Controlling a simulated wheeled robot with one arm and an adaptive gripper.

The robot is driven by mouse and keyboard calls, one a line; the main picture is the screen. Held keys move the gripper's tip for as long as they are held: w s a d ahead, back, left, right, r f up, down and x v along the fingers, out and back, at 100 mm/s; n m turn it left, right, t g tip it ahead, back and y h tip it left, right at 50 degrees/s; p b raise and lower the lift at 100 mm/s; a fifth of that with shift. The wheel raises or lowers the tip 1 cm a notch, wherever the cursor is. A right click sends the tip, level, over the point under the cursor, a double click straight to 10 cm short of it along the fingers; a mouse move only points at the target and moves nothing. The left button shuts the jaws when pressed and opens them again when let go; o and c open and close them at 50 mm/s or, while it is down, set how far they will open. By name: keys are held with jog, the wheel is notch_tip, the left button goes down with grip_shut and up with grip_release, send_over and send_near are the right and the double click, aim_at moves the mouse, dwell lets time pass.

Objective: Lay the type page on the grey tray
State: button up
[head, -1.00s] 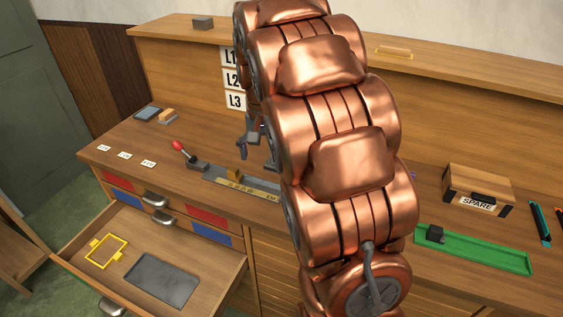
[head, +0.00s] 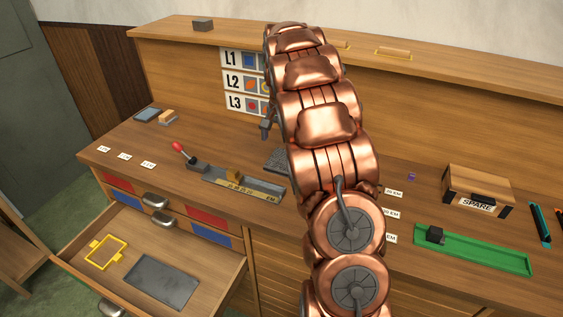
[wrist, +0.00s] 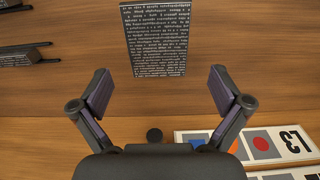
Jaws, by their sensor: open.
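The type page (wrist: 155,38) is a dark rectangular block covered in pale lines of text. It lies flat on the wooden bench. In the head view its grey surface (head: 277,160) shows just left of my arm, which hides part of it. My gripper (wrist: 161,90) is open and empty, its two fingers spread wide; in the wrist view the page lies beyond the fingertips, not between them. In the head view only a bit of the gripper (head: 266,130) shows beside my arm. The grey tray (head: 189,293) lies flat and empty in the pulled-out drawer at lower left.
A yellow frame (head: 120,243) lies left of the tray in the drawer. A long metal holder with a red-knobbed lever (head: 179,148) sits on the bench. The L1–L3 sign board (head: 232,84) stands behind. A SPARE box (head: 477,188) and green tray (head: 510,262) are at right.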

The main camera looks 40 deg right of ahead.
aim_at(282, 159)
jog(key=shift+s+a+f+p, duration=0.15)
jog(key=shift+f+p, duration=0.45)
jog(key=shift+f, duration=1)
jog(key=shift+s+f+p, duration=0.15)
jog(key=shift+f+p, duration=0.45)
jog(key=shift+f, duration=0.95)
jog(key=c, duration=1.6)
